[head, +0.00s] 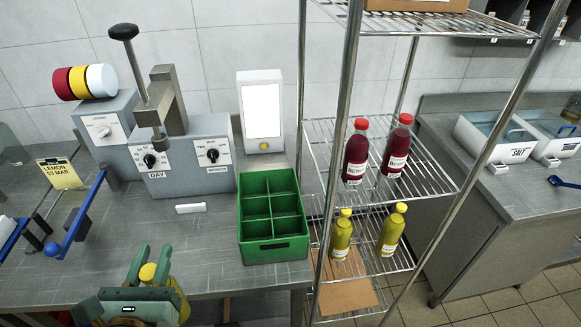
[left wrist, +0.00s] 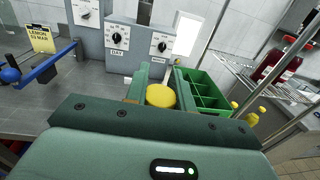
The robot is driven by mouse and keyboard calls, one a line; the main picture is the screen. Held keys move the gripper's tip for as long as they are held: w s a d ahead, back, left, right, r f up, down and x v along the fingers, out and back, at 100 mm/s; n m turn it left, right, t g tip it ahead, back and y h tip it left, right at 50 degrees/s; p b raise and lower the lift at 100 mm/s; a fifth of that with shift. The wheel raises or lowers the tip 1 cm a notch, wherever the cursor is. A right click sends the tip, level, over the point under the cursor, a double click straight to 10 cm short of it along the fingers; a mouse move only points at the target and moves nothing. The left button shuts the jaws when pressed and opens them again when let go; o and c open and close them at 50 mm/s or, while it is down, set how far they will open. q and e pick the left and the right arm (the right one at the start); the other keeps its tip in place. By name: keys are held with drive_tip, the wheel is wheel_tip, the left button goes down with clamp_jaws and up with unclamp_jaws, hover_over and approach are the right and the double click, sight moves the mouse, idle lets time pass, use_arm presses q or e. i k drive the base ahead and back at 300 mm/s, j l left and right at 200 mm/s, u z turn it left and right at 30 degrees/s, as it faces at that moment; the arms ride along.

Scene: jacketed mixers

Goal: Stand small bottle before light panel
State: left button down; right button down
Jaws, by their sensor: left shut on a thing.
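The small bottle (head: 148,272) has a yellow cap and a yellow body. My left gripper (head: 150,265) is shut on it at the front of the worktop. In the left wrist view the yellow cap (left wrist: 160,95) shows between the two green fingers, and the rest of the bottle is hidden. The light panel (head: 262,112) is a white upright box with a bright face and a yellow knob, at the back of the worktop against the wall. It is beyond and to the right of my left gripper. It also shows in the left wrist view (left wrist: 187,36). My right gripper is not in view.
A green divided crate (head: 273,250) stands in front of the panel, its visible compartments empty. A grey dial machine (head: 190,180) with a lever is left of the panel. A wire rack (head: 455,190) holds red and yellow bottles. A small white block (head: 190,208) lies mid-worktop.

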sight(266, 168)
drive_tip(key=l+z, duration=0.15)
drive_tip(key=l, duration=0.5)
drive_tip(key=i+l+z, duration=0.15)
drive_tip(key=l, duration=0.45)
drive_tip(key=l+z, duration=0.15)
drive_tip(key=l, duration=0.5)
drive_tip(key=i, duration=0.05)
